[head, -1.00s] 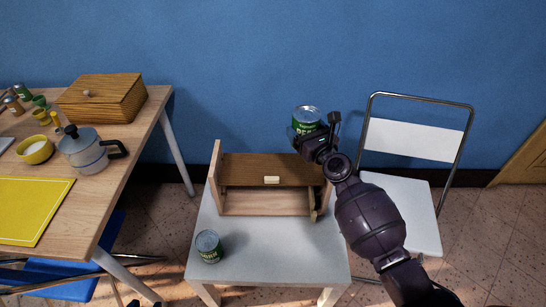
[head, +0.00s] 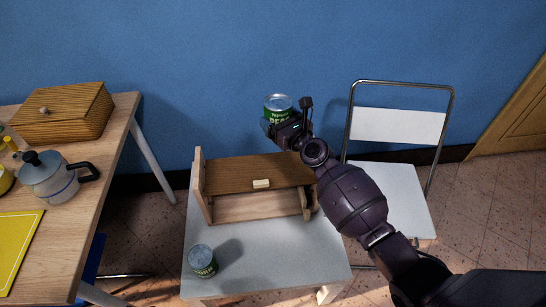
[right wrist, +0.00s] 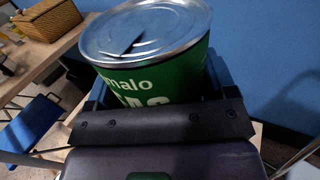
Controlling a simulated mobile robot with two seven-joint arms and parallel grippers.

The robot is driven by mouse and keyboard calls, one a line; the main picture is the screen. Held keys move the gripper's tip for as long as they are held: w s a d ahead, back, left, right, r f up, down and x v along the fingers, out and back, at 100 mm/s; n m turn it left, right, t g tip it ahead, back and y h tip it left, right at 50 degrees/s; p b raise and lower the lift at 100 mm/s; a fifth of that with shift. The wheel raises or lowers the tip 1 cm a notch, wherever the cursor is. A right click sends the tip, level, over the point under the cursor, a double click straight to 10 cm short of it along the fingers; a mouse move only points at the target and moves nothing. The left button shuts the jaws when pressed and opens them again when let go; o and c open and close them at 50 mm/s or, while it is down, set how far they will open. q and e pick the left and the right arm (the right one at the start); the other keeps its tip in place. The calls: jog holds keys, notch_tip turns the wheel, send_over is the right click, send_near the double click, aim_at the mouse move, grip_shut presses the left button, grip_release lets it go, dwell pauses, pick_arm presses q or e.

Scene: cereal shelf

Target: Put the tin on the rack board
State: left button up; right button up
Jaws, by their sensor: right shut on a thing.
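My right gripper (head: 281,123) is shut on a green tin with a silver lid (head: 279,106), labelled peas. It holds the tin upright, above and behind the rack in the head view. In the right wrist view the tin (right wrist: 150,60) fills the upper middle between the fingers. The wooden rack (head: 262,172) has a brown top board, a small pale block on its front, an open space below and a taller left side panel. It stands on a small grey-white table (head: 265,258). My left gripper is not in view.
A second green tin (head: 202,261) stands on the small table, front left of the rack. A folding chair (head: 392,190) is on the right. The wooden table on the left holds a moka pot (head: 52,182), a wooden box (head: 70,112) and a yellow mat (head: 15,240). The rack's top board is clear.

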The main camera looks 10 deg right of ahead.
notch_tip(320, 180, down, 6)
jog(key=b, duration=0.2)
jog(key=shift+f+b, duration=0.15)
jog(key=shift+b, duration=0.25)
notch_tip(320, 180, down, 5)
jog(key=b, duration=0.2)
jog(key=shift+r+b, duration=0.2)
jog(key=shift+b, duration=0.2)
jog(key=shift+w+f, duration=0.1)
jog(key=shift+f, duration=0.25)
notch_tip(320, 180, down, 4)
jog(key=shift+r+b, duration=0.1)
jog(key=shift+b, duration=1)
jog(key=shift+r, duration=0.15)
jog(key=shift+f, duration=0.3)
jog(key=o, duration=0.9)
jog(key=shift+o, duration=1.3)
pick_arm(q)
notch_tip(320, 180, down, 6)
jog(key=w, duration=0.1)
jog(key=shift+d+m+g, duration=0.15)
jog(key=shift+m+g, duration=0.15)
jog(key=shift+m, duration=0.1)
pick_arm(e)
jog(key=shift+r, duration=0.15)
